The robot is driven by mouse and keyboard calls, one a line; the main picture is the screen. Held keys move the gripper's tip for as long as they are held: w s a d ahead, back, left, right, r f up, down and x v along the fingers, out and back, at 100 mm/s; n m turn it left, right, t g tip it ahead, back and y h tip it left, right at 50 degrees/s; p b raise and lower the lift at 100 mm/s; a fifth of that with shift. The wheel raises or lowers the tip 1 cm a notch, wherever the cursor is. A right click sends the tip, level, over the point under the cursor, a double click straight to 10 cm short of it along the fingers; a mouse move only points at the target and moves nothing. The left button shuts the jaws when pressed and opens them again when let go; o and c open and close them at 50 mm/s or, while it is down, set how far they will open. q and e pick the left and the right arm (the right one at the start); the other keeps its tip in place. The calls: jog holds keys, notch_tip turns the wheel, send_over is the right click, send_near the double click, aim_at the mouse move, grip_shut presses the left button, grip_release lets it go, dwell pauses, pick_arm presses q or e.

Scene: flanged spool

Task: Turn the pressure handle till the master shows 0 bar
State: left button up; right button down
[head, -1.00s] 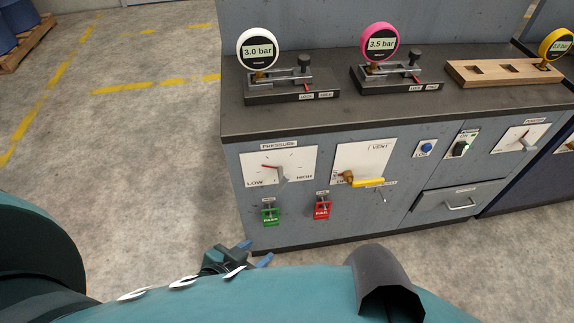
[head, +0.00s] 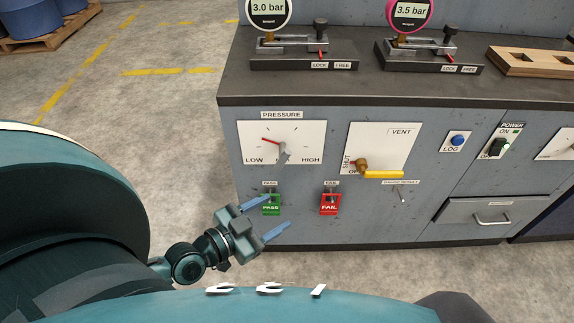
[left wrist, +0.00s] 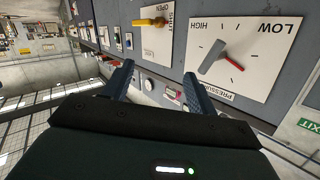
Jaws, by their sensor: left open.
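The pressure handle (head: 283,152) is a grey lever with a red pointer on a white LOW–HIGH dial plate (head: 310,137). Its red pointer slants to the upper left, on the LOW side. The handle also shows, upside down, in the left wrist view (left wrist: 215,56). A white-rimmed gauge (head: 268,10) reads 3.0 bar and a pink-rimmed gauge (head: 409,12) reads 3.5 bar; their tops are cut off. No gauge is visibly labelled master. My left gripper (head: 278,214) is open and empty, below the dial and apart from the handle; its fingers also show in the left wrist view (left wrist: 158,70). My right gripper is out of view.
Right of the dial is the vent plate with a yellow lever (head: 382,174). Below hang the green PASS tag (head: 271,207) and red FAIL tag (head: 331,204). The blue LOG button (head: 457,140), power switch (head: 497,147) and drawer (head: 488,215) lie further right.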

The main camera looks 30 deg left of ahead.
aim_at(282, 154)
pick_arm(q)
jog(key=w+a+n+t+y+b, duration=0.1)
jog(key=w+a+t+y, duration=0.15)
jog(key=a, duration=0.55)
jog(key=shift+t+y, duration=0.25)
jog(key=shift+y, duration=0.3)
jog(key=w, duration=0.4)
jog(key=w+d+b, duration=0.1)
jog(key=w, duration=0.7)
jog(key=shift+w+d+r+b, duration=0.15)
jog(key=shift+w+d+b, duration=0.1)
jog(key=shift+b, duration=0.15)
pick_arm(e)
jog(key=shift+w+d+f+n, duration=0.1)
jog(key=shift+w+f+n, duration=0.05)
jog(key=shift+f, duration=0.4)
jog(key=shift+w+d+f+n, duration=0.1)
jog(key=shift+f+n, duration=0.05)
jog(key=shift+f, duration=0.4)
pick_arm(q)
jog(key=shift+c, duration=0.5)
